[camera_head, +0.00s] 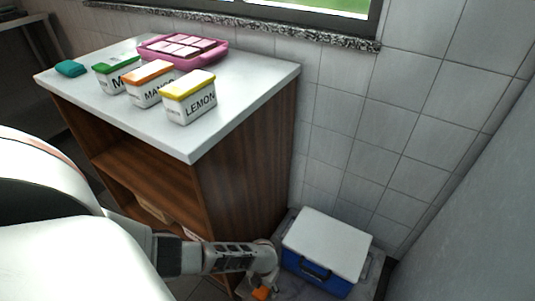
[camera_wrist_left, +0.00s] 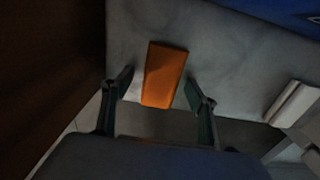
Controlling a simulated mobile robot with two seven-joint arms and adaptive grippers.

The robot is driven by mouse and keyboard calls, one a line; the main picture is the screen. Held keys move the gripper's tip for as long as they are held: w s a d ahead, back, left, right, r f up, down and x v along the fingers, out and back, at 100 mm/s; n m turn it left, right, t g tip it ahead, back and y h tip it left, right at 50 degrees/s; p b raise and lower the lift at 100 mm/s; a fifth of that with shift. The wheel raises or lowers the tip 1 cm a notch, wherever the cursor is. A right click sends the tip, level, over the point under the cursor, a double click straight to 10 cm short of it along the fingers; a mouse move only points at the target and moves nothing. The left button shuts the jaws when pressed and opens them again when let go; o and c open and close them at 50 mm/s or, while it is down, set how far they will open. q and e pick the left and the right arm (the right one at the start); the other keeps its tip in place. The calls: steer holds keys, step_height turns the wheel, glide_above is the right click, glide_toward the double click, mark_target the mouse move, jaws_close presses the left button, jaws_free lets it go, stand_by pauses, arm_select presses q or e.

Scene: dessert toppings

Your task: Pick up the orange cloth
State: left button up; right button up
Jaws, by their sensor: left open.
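The orange cloth (camera_wrist_left: 165,75) lies flat on a grey surface in the left wrist view. In the head view only a small orange piece of it (camera_head: 261,293) shows at the bottom edge, below my left gripper (camera_head: 264,283). In the wrist view my left gripper (camera_wrist_left: 158,88) is open, with one finger on each side of the cloth's near part. I see a gap between each finger and the cloth. Whether the fingertips touch the surface I cannot tell. My right gripper is not in view.
A blue cooler box with a white lid (camera_head: 327,245) stands just right of my left gripper. A wooden cabinet (camera_head: 245,165) rises close on the left. On its top are the lemon tub (camera_head: 188,101), mango tub (camera_head: 150,88), a green-lidded tub (camera_head: 117,75), pink tray (camera_head: 215,58) and teal cloth (camera_head: 70,68).

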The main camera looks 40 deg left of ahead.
arm_select(q)
steer(key=shift+w+r, duration=0.2)
steer(key=shift+w, duration=0.05)
steer(key=c, duration=1.2)
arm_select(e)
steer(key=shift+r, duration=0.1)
arm_select(q)
steer(key=shift+c, duration=0.2)
steer(key=shift+r+p, duration=0.3)
steer(key=shift+r, duration=0.05)
steer(key=r, duration=0.1)
steer(key=r+p, duration=0.1)
steer(key=shift+w+r, duration=0.3)
steer(key=shift+w, duration=0.05)
step_height(320, 180, up, 17)
steer(key=p, duration=0.8)
steer(key=shift+s+f, duration=0.2)
steer(key=shift+s, duration=0.2)
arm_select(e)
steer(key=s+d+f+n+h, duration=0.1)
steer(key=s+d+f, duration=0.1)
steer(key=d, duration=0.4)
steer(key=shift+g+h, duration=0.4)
